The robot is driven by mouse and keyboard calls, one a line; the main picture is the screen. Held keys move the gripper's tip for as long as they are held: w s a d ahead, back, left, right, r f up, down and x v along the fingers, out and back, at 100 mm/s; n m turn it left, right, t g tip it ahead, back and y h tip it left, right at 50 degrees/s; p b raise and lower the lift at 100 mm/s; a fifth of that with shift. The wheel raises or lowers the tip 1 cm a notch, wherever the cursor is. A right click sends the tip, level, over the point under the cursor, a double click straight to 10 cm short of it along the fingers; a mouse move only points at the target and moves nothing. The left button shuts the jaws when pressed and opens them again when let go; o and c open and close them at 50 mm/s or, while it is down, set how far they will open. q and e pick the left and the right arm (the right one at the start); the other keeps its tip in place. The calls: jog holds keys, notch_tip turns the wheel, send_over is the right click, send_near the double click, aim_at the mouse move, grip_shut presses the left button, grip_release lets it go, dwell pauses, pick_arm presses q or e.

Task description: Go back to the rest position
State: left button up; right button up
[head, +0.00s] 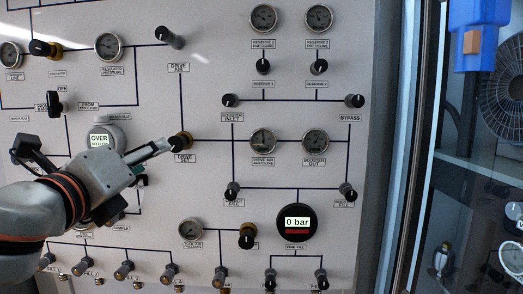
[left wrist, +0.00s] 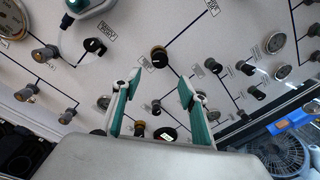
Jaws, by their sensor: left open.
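My left gripper (head: 150,152) comes in from the left in the head view, in front of the fill panel (head: 210,80). In that view its fingertip appears close beside the drive set knob (head: 181,142), and I cannot tell there whether they touch. In the left wrist view the two green-lined fingers (left wrist: 154,105) stand apart with nothing between them. The same dark knob with a brass ring (left wrist: 159,57) shows beyond the fingertips there, apart from them. My right gripper is in neither view.
The panel carries several gauges, knobs and valves joined by dark lines. A round display reading 0 bar (head: 297,222) is at its lower right. A display reading OVER (head: 99,140) is behind my left arm. A glass-fronted bay with a fan (head: 505,85) and a blue object (head: 478,30) is at right.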

pick_arm(q)
jog(key=w+d+f+n+g+h, duration=0.2)
jog(key=w+d+f+n, duration=0.1)
jog(key=f, duration=0.6)
jog(key=w+d+f+n+g+h, duration=0.1)
jog(key=w+d+f+n+g, duration=0.2)
jog(key=f, duration=0.7)
notch_tip(320, 180, down, 20)
jog(key=d+r+n, duration=0.1)
jog(key=n, duration=0.7)
jog(key=s+a+f+n+g, duration=0.1)
jog(key=s+a+f+n, duration=0.2)
jog(key=f, duration=0.6)
jog(key=s+f+n, duration=0.3)
jog(key=s+f, duration=0.2)
jog(key=f, duration=0.4)
jog(key=s+a+f+n+g+y, duration=0.1)
jog(key=s+a+f+n, duration=0.1)
jog(key=s+f, duration=0.6)
jog(key=s+a+f+n+y, duration=0.2)
jog(key=s+a+f+n, duration=0.1)
jog(key=s+f, duration=0.5)
jog(key=shift+s+a+n+g, duration=0.15)
jog(key=shift+s+n+g, duration=0.25)
jog(key=shift+s, duration=0.6)
